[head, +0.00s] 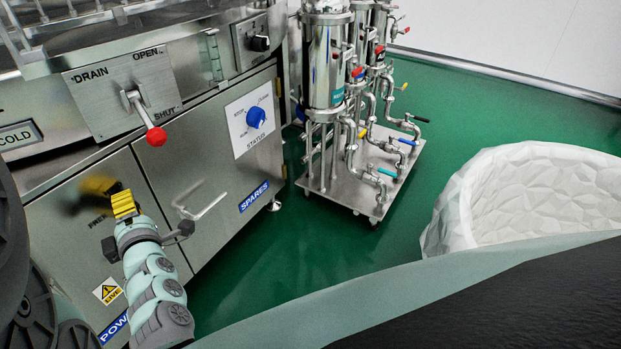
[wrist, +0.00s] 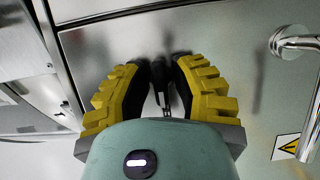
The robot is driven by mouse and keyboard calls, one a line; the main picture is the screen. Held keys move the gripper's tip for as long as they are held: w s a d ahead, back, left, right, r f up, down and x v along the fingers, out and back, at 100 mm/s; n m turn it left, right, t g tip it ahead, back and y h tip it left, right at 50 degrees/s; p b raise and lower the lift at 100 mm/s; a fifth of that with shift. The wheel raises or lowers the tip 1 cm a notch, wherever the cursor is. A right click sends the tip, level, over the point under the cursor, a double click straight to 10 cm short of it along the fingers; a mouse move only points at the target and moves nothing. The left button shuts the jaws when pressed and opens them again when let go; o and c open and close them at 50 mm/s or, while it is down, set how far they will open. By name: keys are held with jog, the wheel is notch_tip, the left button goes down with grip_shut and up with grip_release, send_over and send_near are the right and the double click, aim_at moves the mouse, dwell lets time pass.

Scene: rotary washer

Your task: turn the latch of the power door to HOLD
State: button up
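My gripper (wrist: 161,72) has yellow ribbed fingers with dark inner pads, set apart with a gap. It points at the steel power door (wrist: 105,48) and also shows in the head view (head: 118,200). A small dark part, seemingly the latch (wrist: 161,88), sits in the gap between the fingers. I cannot tell whether the fingers touch it. In the head view my gripper and wrist cover the latch, so its setting cannot be read. A partly hidden blue POWER label (head: 114,327) and a yellow warning sign (head: 107,291) mark the door.
The drain lever with a red knob (head: 157,137) projects above the doors. A blue status knob (head: 256,117) sits to the right. A bar handle (head: 203,207) sticks out from the neighbouring SPARES door. A filter cart (head: 350,190) and a white bin (head: 530,200) stand on the green floor.

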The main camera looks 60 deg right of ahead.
grip_shut()
jog(key=shift+s, duration=0.1)
jog(key=shift+a+p, duration=0.1)
jog(key=shift+p, duration=0.35)
jog(key=m+p, duration=0.2)
jog(key=p, duration=0.1)
jog(key=m+g+y+p, duration=0.1)
jog(key=m+p, duration=0.1)
jog(key=p, duration=0.1)
jog(key=shift+r+g+p, duration=0.3)
jog(key=shift+r+p, duration=0.05)
jog(key=shift+p, duration=0.05)
jog(key=m+y+p, duration=0.1)
jog(key=m+p, duration=0.1)
jog(key=p, duration=0.2)
jog(key=shift+g, duration=0.3)
jog(key=m+p, duration=0.1)
jog(key=p, duration=0.1)
jog(key=m+y+p, duration=0.1)
jog(key=p, duration=0.1)
jog(key=shift+f+m+g, duration=0.25)
jog(key=shift+m+g, duration=0.05)
jog(key=shift+g, duration=0.1)
jog(key=shift+s+f+m+y+p, duration=0.1)
jog(key=shift+f+m+y+p, duration=0.25)
jog(key=shift+m+y+p, duration=0.6)
jog(key=shift+m, duration=0.25)
jog(key=shift+f+m+y, duration=0.1)
jog(key=shift+m+y, duration=0.45)
jog(key=shift+m, duration=0.05)
